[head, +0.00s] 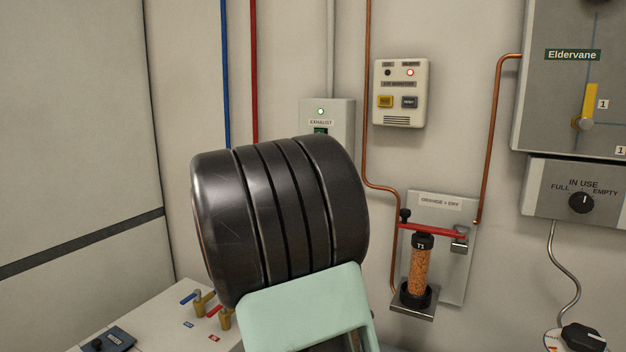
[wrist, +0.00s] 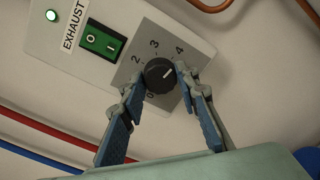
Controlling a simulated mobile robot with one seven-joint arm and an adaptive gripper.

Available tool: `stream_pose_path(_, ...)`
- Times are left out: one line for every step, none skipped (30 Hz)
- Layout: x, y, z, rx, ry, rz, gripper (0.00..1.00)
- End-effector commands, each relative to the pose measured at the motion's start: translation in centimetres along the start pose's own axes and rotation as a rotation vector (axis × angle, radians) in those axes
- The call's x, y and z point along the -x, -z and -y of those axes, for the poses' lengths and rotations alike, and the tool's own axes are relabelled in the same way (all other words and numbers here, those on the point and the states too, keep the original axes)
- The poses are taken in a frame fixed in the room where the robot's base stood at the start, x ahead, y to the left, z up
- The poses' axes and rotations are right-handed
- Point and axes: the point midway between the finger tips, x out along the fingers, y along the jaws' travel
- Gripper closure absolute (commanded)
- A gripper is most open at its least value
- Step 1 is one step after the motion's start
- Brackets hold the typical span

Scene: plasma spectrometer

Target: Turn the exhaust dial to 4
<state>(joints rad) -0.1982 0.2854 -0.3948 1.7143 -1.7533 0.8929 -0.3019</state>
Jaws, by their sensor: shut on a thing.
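The exhaust dial (wrist: 159,76) is a round black knob on a grey square plate (wrist: 188,41) with printed numbers; 0, 2, 3 and 4 are readable. Its white mark points to the upper right, on the side of the 4; whether it lines up exactly I cannot tell. My gripper (wrist: 158,75) is shut on the dial, with one blue-grey finger on each side of it. In the head view the exhaust panel (head: 341,114) shows only its top part. My arm hides the dial and my gripper there.
A green 0/I switch (wrist: 103,39) and a lit green lamp (wrist: 51,15) sit beside the dial. Red and blue pipes run along the wall nearby. An alarm box (head: 401,93), copper pipes and an orange-filled tube (head: 420,267) are to the right in the head view.

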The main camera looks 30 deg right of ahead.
Motion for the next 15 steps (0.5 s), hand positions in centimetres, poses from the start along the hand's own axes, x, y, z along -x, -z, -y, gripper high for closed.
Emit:
stream_pose_path(-0.01, 0.01, 0.04, -0.006, 0.001, 0.000, 0.95)
stream_pose_path(-0.01, 0.00, 0.03, -0.008, 0.001, 0.000, 0.95)
stream_pose_path(-0.01, -0.01, 0.01, -0.009, 0.001, 0.000, 0.95)
stream_pose_path(-0.01, -0.02, 0.01, -0.010, 0.001, 0.000, 0.95)
stream_pose_path(-0.01, -0.03, 0.00, -0.010, 0.001, 0.000, 0.95)
stream_pose_path(-0.01, -0.04, -0.01, -0.010, 0.001, -0.001, 0.95)
stream_pose_path(-0.01, -0.04, -0.01, -0.010, 0.001, -0.001, 0.95)
stream_pose_path(-0.01, -0.04, -0.02, -0.010, 0.001, -0.001, 0.95)
stream_pose_path(-0.01, -0.04, -0.02, -0.010, 0.001, -0.001, 0.95)
stream_pose_path(-0.01, -0.04, -0.02, -0.010, 0.001, -0.001, 0.95)
stream_pose_path(-0.01, -0.04, -0.02, -0.010, 0.001, -0.001, 0.95)
stream_pose_path(-0.01, -0.04, -0.02, -0.010, 0.001, -0.001, 0.95)
stream_pose_path(-0.01, -0.04, -0.02, -0.010, 0.001, -0.001, 0.69)
stream_pose_path(-0.01, -0.04, -0.02, -0.010, 0.000, -0.001, 0.66)
stream_pose_path(-0.01, -0.04, -0.02, -0.010, 0.000, 0.000, 0.61)
